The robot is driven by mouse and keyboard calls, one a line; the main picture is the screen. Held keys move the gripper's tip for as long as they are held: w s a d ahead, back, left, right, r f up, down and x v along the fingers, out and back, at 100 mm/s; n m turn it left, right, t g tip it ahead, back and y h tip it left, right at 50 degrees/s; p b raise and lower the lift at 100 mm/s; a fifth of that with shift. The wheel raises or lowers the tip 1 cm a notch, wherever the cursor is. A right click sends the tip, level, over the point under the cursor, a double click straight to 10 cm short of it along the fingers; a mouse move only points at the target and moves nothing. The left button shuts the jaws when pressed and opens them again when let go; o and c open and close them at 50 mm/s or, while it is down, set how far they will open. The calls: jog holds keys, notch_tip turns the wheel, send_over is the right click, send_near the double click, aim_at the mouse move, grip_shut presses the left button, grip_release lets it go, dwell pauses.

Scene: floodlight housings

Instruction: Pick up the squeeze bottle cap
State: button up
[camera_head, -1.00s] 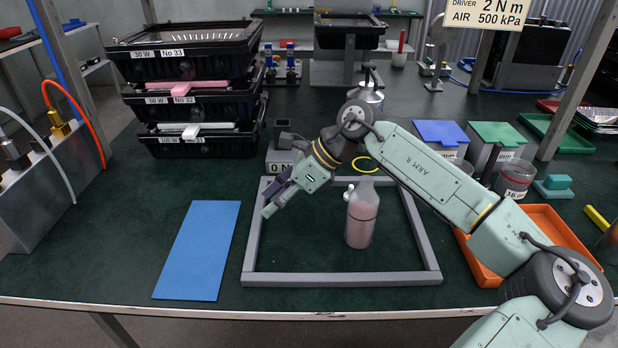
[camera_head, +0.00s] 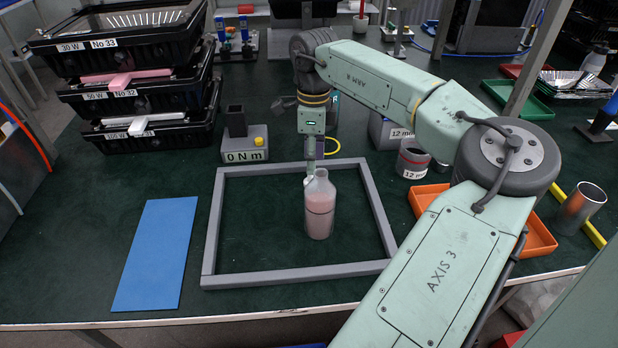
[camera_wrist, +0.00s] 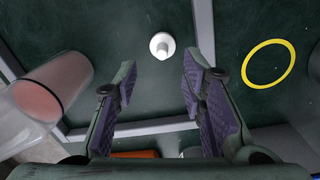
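The squeeze bottle cap is a small white piece with a round base and a nozzle. In the wrist view the cap (camera_wrist: 162,45) lies on the green surface, beyond the fingertips and roughly between their lines. In the head view the cap (camera_head: 308,183) shows in part at the left edge of the squeeze bottle (camera_head: 320,212). The bottle, clear with pink contents, stands upright and capless; it also shows at left in the wrist view (camera_wrist: 50,88). My gripper (camera_wrist: 160,70) is open with purple pads and nothing between them. In the head view it points down just behind the bottle.
A grey frame (camera_head: 212,230) surrounds the bottle and cap on the green bench. A yellow ring (camera_wrist: 268,64) lies outside the frame. A "0 N" block (camera_head: 240,157) stands behind it, a blue mat (camera_head: 155,255) at left, an orange tray (camera_head: 535,235) at right.

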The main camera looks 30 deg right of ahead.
aim_at(310, 178)
jog(key=shift+w+a+f+p, duration=0.1)
jog(key=shift+f+p, duration=0.45)
jog(key=shift+f, duration=0.9)
jog(key=shift+w+a+f+p, duration=0.1)
jog(key=shift+f+p, duration=0.4)
jog(key=shift+f, duration=0.95)
jog(key=c, duration=0.6)
